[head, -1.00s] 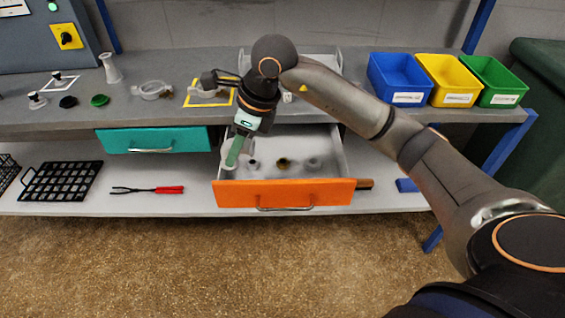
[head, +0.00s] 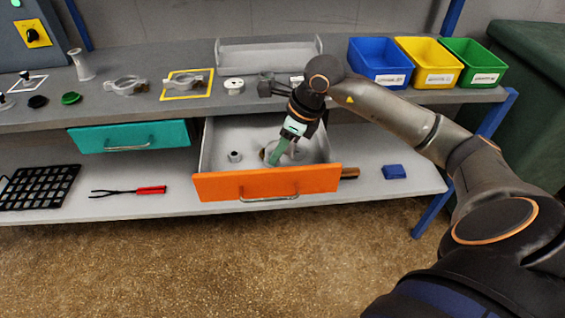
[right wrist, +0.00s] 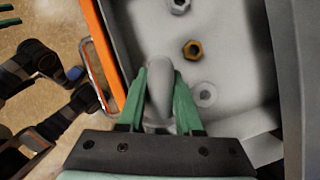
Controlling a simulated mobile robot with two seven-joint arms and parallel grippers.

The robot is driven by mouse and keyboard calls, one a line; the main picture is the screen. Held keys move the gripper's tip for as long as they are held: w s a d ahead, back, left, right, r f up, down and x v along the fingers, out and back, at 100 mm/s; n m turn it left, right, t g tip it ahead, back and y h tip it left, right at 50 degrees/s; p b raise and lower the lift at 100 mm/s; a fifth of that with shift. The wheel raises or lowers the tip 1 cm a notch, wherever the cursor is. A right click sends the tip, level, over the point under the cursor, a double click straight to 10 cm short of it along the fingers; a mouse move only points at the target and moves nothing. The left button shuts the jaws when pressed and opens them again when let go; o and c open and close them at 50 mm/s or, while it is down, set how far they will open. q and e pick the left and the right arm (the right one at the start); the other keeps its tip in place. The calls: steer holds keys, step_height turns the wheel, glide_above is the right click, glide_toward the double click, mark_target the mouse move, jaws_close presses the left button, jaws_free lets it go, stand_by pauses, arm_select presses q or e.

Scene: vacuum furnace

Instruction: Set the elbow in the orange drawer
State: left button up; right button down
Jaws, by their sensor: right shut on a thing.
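The orange drawer (head: 268,183) is pulled out below the bench top, and its orange front also shows in the right wrist view (right wrist: 102,50). My right gripper (head: 274,160) reaches down into it, near the middle. In the right wrist view its green fingers (right wrist: 160,92) are shut on a smooth pale grey elbow (right wrist: 158,88). The elbow is over the drawer floor; I cannot tell whether it touches.
The drawer also holds a grey fitting (right wrist: 180,5), a brass fitting (right wrist: 193,50) and a pale round piece (right wrist: 205,95). A teal drawer (head: 130,136) is on the left. Blue (head: 381,66), yellow (head: 428,66) and green (head: 473,66) bins stand on the bench at the right.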

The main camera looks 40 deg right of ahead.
steer(key=shift+s+d+f, duration=0.15)
steer(key=shift+d+f, duration=0.15)
steer(key=shift+f, duration=0.1)
steer(key=shift+d+f, duration=0.15)
steer(key=shift+f, duration=1.45)
steer(key=shift+f+b, duration=0.15)
steer(key=shift+b, duration=0.25)
steer(key=c, duration=0.8)
jaws_free()
steer(key=shift+c, duration=0.2)
steer(key=shift+r+p, duration=0.3)
steer(key=v, duration=1.1)
steer(key=shift+s+r+p, duration=0.15)
steer(key=shift+r+p, duration=0.15)
steer(key=shift+p, duration=0.15)
